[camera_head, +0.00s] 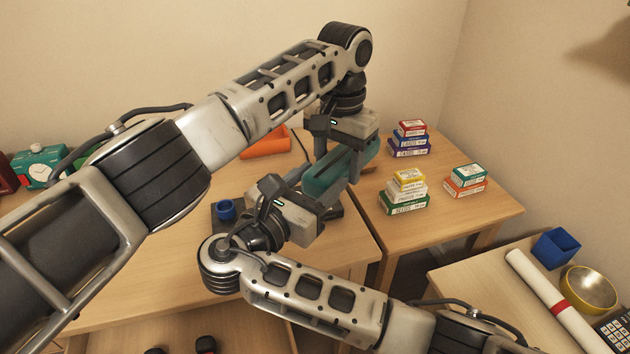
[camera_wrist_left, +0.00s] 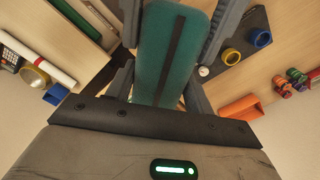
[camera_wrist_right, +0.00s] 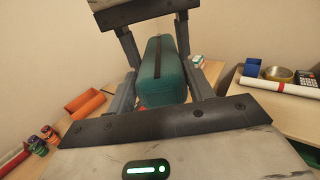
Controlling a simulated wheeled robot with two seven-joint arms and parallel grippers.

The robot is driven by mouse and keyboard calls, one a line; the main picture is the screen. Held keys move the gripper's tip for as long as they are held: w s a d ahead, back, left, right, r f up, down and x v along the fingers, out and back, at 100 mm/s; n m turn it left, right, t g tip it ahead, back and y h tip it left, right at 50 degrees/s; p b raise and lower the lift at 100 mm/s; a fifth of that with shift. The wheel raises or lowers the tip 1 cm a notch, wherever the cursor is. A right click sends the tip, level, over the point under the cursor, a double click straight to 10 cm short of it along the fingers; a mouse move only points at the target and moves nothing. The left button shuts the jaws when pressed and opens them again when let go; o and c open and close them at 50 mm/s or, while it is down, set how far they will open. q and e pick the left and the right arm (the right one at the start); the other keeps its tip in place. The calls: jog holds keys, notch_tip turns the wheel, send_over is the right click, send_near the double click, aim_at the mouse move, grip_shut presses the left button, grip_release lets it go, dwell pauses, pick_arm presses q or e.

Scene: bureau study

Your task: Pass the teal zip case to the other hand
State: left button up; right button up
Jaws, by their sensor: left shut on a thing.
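The teal zip case (camera_head: 342,172) is held up above the tables, a long rounded box with a dark zip line along it. My left gripper (camera_head: 345,150) comes down over it from above and is shut on it. In the left wrist view the case (camera_wrist_left: 172,50) lies between the left fingers. My right gripper (camera_head: 328,188) is below and in front of the case, open. In the right wrist view the case (camera_wrist_right: 163,80) end points at the camera, between the right fingers (camera_wrist_right: 163,92), with narrow gaps at its sides. The head view partly hides these fingers.
Stacked seed and card boxes (camera_head: 405,190) stand on the right-hand table, with more boxes (camera_head: 466,180) beside them. An orange bin (camera_head: 266,143) and blue cup (camera_head: 226,210) are on the desk. A blue bin (camera_head: 556,246), brass bowl (camera_head: 588,288) and rolled paper (camera_head: 550,300) lie at lower right.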

jog(key=c, duration=0.3)
pick_arm(q)
jog(key=o, duration=1.1)
jog(key=shift+r, duration=0.1)
